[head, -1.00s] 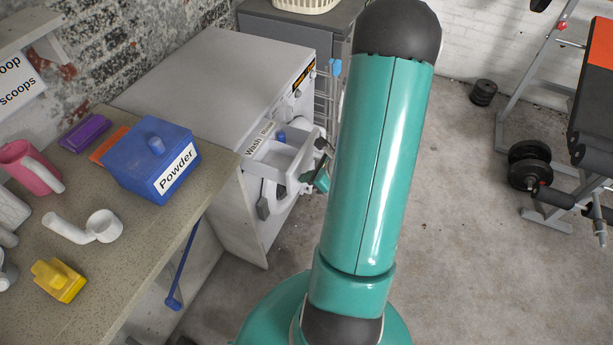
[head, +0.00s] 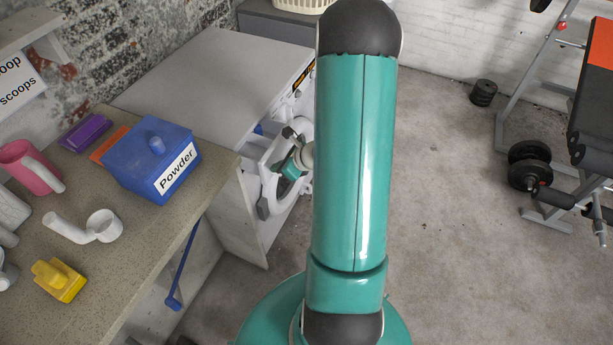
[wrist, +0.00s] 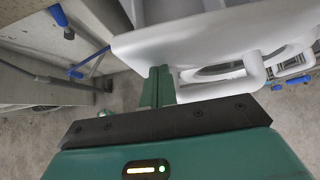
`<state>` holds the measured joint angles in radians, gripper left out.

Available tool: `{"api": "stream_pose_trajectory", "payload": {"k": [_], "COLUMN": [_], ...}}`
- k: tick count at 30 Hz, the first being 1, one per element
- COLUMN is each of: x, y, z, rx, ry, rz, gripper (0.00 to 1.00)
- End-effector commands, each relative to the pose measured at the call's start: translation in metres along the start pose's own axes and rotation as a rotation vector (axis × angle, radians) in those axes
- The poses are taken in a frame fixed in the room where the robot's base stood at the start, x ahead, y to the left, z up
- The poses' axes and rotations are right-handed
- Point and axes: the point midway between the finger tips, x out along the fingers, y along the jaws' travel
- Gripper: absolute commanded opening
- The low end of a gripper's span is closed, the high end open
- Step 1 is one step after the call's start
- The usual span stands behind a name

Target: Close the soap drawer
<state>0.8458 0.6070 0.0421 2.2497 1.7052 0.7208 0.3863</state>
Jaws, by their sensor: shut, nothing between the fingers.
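The soap drawer (wrist: 215,42) is a pale grey tray with a broad front panel, in the upper part of the wrist view. Its hollow inside shows behind the panel, so it stands at least partly out. My gripper (wrist: 157,76) is shut and empty, its green fingers at the near lower edge of the panel; I cannot tell whether they touch. In the head view my gripper (head: 291,168) is in front of the white washing machine (head: 212,82), and the drawer is mostly hidden there.
The machine's round door (head: 268,182) hangs open below the drawer. A counter (head: 120,262) at the left holds a blue Powder box (head: 150,165), a white scoop (head: 100,226) and a yellow one (head: 58,280). The concrete floor (head: 440,240) at the right is clear up to the weights.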

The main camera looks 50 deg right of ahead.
Motion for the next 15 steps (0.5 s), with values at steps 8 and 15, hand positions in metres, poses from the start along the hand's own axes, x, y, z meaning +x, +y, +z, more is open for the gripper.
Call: {"api": "stream_pose_trajectory", "payload": {"k": [8, 15], "x": [0.045, 0.066], "y": [0.000, 0.000], "z": [0.042, 0.061], "rx": [-0.003, -0.001], "ry": [-0.001, 0.000], "rz": [0.001, 0.001], "gripper": [0.00, 0.00]}}
